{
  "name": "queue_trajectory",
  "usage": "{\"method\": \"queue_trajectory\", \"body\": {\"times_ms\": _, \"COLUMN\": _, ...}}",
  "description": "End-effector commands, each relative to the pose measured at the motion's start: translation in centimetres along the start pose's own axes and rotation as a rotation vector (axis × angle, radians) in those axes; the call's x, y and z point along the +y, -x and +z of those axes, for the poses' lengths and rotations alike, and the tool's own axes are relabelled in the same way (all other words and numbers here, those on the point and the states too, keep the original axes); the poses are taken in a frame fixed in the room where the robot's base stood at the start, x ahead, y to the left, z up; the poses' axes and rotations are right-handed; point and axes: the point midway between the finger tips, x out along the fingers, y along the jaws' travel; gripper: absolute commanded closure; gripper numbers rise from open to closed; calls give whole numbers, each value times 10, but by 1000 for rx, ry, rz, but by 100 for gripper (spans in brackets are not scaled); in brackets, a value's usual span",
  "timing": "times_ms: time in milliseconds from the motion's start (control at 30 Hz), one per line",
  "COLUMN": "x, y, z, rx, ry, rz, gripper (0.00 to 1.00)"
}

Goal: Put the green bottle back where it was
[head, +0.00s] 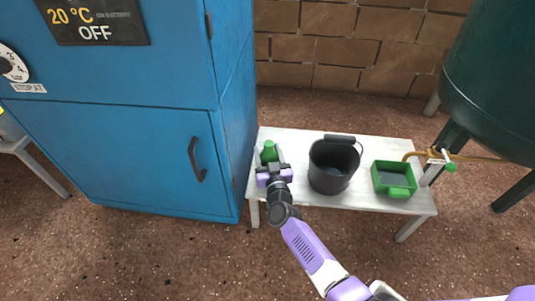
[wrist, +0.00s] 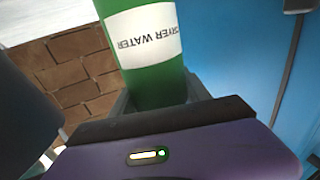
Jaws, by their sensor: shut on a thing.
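The green bottle (head: 269,149) is at the left end of a low white bench (head: 305,146), by the side of the blue cabinet. My gripper (head: 272,168) is shut on the bottle. In the wrist view the green bottle (wrist: 145,60) stands between my jaws (wrist: 160,103), its white label reading upside down, "...RYER WATER". My gripper hides the lower part of the bottle, so I cannot tell whether its base touches the bench.
A black bucket (head: 330,178) stands close right of my gripper. The blue cabinet (head: 120,150) is close on the left. A brick wall (head: 340,50) stands behind.

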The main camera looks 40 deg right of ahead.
Motion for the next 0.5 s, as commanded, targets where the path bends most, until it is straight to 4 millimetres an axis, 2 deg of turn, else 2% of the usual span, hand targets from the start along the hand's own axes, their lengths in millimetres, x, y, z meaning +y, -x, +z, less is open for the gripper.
{"method": "queue_trajectory", "body": {"times_ms": 167, "x": 0, "y": 0, "z": 3, "rx": 0, "ry": 1, "rz": 0, "gripper": 77}}
{"method": "queue_trajectory", "body": {"times_ms": 200, "x": 0, "y": 0, "z": 3, "rx": 0, "ry": 1, "rz": 0, "gripper": 43}}
{"method": "queue_trajectory", "body": {"times_ms": 300, "x": 0, "y": 0, "z": 3, "rx": 0, "ry": 1, "rz": 0, "gripper": 24}}
{"method": "queue_trajectory", "body": {"times_ms": 500, "x": 0, "y": 0, "z": 3, "rx": 0, "ry": 1, "rz": 0, "gripper": 23}}
